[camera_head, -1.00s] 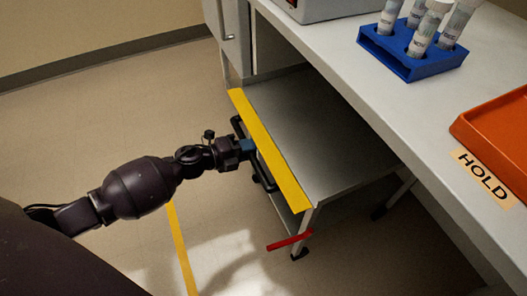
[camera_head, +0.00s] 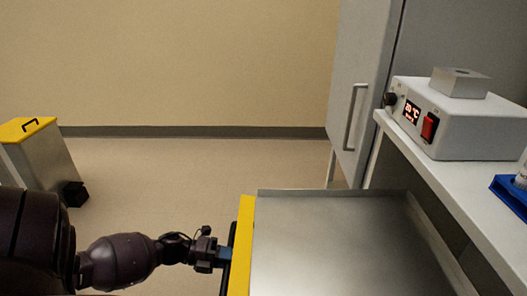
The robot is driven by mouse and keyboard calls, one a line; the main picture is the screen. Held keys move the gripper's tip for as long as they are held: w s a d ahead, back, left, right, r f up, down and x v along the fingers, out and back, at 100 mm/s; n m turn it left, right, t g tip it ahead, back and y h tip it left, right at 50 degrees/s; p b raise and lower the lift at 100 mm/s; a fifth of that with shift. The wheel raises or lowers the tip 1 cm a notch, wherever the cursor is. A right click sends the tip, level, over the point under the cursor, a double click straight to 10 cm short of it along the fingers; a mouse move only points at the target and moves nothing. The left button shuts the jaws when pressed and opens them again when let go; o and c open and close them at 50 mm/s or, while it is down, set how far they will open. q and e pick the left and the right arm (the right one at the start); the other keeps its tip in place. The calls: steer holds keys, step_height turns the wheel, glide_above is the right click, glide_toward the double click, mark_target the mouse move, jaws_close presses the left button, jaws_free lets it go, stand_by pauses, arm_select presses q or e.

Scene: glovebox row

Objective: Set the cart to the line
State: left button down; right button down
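The cart (camera_head: 330,245) is a grey metal tray top with a raised rim and a yellow strip (camera_head: 243,245) along its left edge. It is at the bottom centre, beside the bench; its near end is cut off by the frame. My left gripper (camera_head: 226,257) is at the cart's left side, its blue fingertips at the dark handle (camera_head: 227,278). It appears closed on the handle, which is mostly hidden. My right gripper is not in view. No floor line is in view.
The white bench (camera_head: 445,185) runs along the right, carrying a heater unit (camera_head: 460,130) and a blue rack (camera_head: 510,195). A grey cabinet door (camera_head: 360,70) stands behind. A yellow-lidded bin (camera_head: 40,155) is at far left. The floor (camera_head: 190,180) between is clear.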

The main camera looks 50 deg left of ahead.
arm_select(q)
steer(key=f+v, duration=0.1)
steer(key=v, duration=0.7)
steer(key=shift+s+a+f, duration=0.2)
steer(key=shift+s, duration=0.05)
steer(key=c, duration=1)
jaws_free()
steer(key=shift+s, duration=0.1)
steer(key=p+v, duration=0.1)
steer(key=v, duration=0.9)
steer(key=shift+s+a, duration=0.2)
steer(key=shift+s, duration=0.05)
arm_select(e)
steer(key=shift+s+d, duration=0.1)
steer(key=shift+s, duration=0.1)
